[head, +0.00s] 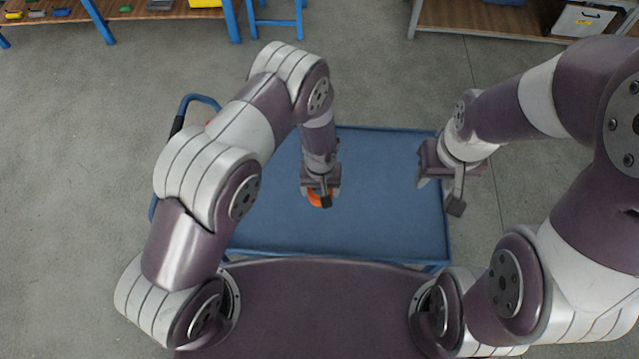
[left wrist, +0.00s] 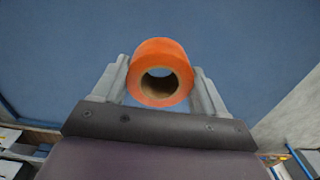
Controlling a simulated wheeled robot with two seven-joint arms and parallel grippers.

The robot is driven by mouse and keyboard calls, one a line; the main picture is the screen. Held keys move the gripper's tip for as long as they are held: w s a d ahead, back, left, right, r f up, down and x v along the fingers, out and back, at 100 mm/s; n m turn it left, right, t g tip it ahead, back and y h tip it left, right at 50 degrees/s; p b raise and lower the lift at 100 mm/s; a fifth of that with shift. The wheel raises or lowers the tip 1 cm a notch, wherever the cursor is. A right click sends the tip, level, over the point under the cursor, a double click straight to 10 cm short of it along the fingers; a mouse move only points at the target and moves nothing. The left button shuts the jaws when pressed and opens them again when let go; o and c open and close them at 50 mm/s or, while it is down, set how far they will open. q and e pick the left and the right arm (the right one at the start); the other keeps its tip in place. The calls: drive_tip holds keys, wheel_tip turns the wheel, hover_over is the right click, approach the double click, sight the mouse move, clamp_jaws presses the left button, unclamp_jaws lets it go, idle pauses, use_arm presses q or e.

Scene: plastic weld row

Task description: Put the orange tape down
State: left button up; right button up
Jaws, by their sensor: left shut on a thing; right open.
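The orange tape (left wrist: 160,62) is a roll with a brown core. In the left wrist view it sits between the two fingers of my left gripper (left wrist: 160,85), which is shut on it. In the head view my left gripper (head: 320,190) points down over the blue cart top (head: 385,215), with part of the orange tape (head: 315,199) showing below it. I cannot tell whether the tape touches the cart surface. My right gripper (head: 437,180) is open and empty, over the cart's right edge.
The visible cart top is otherwise bare, with free room right of and in front of the tape. The cart has a raised blue rim and a handle (head: 200,99) at the left. Workbenches (head: 500,25) with bins stand at the back across the grey floor.

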use_arm(q)
drive_tip(key=shift+w+a+f, duration=0.2)
drive_tip(key=shift+w+f, duration=0.15)
drive_tip(key=shift+w, duration=0.2)
drive_tip(key=shift+w+a+f, duration=0.15)
drive_tip(key=shift+w+f, duration=0.15)
drive_tip(key=shift+w, duration=0.25)
drive_tip(key=shift+w+f+p, duration=0.15)
drive_tip(key=shift+f+p, duration=0.2)
wheel_tip(320, 180, down, 3)
drive_tip(key=shift+r+p, duration=0.15)
drive_tip(key=shift+p, duration=0.4)
drive_tip(key=shift+f, duration=0.4)
drive_tip(key=shift+f, duration=0.15)
drive_tip(key=shift+f+b, duration=0.1)
drive_tip(key=shift+b, duration=0.25)
drive_tip(key=o, duration=1.2)
